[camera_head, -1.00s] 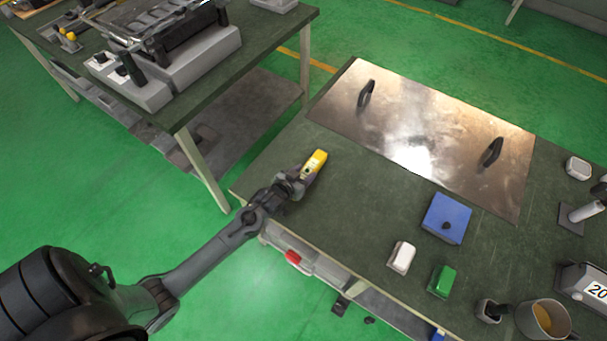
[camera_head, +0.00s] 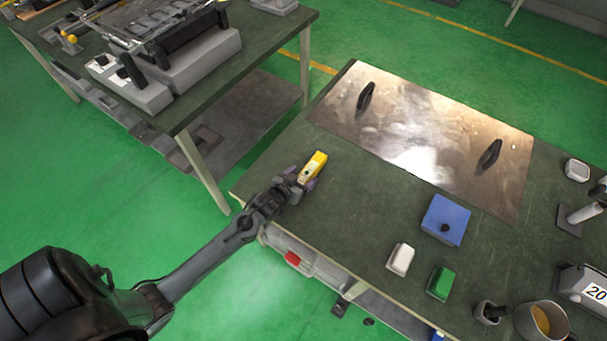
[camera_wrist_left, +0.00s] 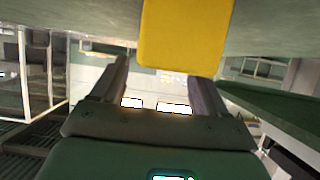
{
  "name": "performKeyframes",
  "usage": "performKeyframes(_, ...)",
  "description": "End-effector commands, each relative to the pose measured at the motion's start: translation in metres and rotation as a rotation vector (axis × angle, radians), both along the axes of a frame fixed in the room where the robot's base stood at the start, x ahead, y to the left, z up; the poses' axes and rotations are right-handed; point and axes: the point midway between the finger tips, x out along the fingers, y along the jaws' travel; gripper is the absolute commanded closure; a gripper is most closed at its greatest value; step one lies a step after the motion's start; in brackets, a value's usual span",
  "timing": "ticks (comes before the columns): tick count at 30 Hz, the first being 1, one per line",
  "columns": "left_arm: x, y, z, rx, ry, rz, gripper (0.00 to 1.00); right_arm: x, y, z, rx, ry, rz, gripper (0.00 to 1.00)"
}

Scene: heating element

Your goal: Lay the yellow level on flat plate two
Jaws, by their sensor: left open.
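The yellow level (camera_head: 315,164) lies near the left edge of the green-topped workbench, beside the large shiny metal plate (camera_head: 425,135) with two black handles. Nothing marks that plate as flat plate two. My left gripper (camera_head: 301,178) is open at the near end of the level, one finger to each side. My right gripper is out of view.
A blue block (camera_head: 446,218), a white block (camera_head: 400,259) and a green block (camera_head: 440,282) lie in front of the plate. A mug (camera_head: 543,321) and a display device (camera_head: 583,290) are at right. A second bench (camera_head: 225,75) with equipment stands at upper left.

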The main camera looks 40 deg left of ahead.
Motion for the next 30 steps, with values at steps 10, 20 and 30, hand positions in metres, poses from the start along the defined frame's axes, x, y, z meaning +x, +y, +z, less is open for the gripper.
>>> performKeyframes(10,-0.058,-0.007,0.03,0.0,0.001,0.001,0.26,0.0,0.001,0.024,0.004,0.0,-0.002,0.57)
performKeyframes(20,-0.091,-0.014,0.045,-0.002,0.014,-0.002,0.26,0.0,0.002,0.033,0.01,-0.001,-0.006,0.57)
performKeyframes(30,-0.142,-0.072,0.063,0.0,0.35,-0.094,0.26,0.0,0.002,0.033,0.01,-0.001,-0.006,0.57)
